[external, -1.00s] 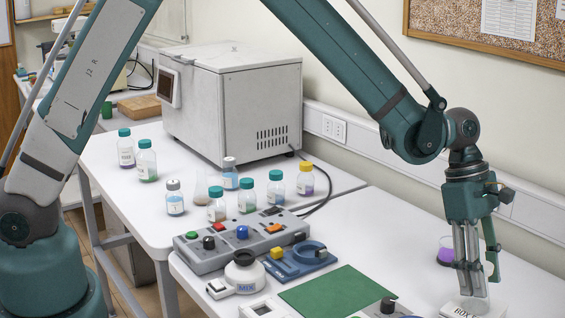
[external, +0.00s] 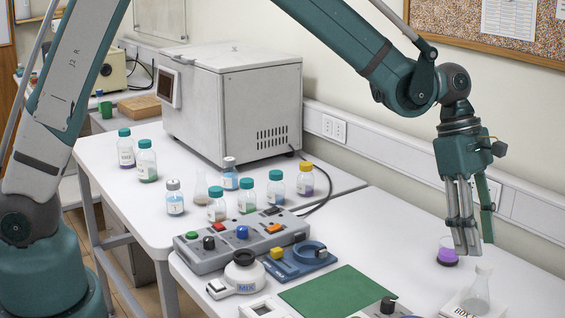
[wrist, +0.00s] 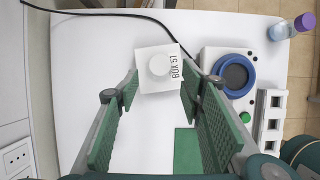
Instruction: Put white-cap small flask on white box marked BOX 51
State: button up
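The white-cap small flask (external: 479,288) stands upright on the white box (external: 455,306) at the bottom right of the external view. In the wrist view its round white cap (wrist: 160,65) is seen from above, over the box marked BOX 51 (wrist: 175,73). The flask looks clear and colourless. My gripper (external: 468,248) hangs above the flask, pointing down and apart from it.
A small vessel with purple liquid (external: 447,252) stands behind my gripper. A green mat (external: 337,295) and blue device (external: 300,260) lie to the left. Several bottles stand by the grey-white machine (external: 235,105).

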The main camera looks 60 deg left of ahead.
jog(key=shift+v, duration=1.8)
jog(key=shift+a, duration=0.1)
jog(key=s+a+r+m+t, duration=0.1)
jog(key=s+a+r+m, duration=0.25)
jog(key=a, duration=0.35)
jog(key=s+a+r+m+t+y, duration=0.1)
jog(key=s+a+r+m+t, duration=0.1)
jog(key=s+a+r, duration=0.45)
jog(key=s+a+r+m+t, duration=0.1)
jog(key=s+a+r+m, duration=0.2)
jog(key=a, duration=0.5)
jog(key=s+a+f+m+t+y, duration=0.1)
jog(key=s+a+m+t+y, duration=0.2)
jog(key=s+a+m, duration=0.6)
jog(key=s+a, duration=0.9)
jog(key=s, duration=0.2)
jog(key=shift+f, duration=0.25)
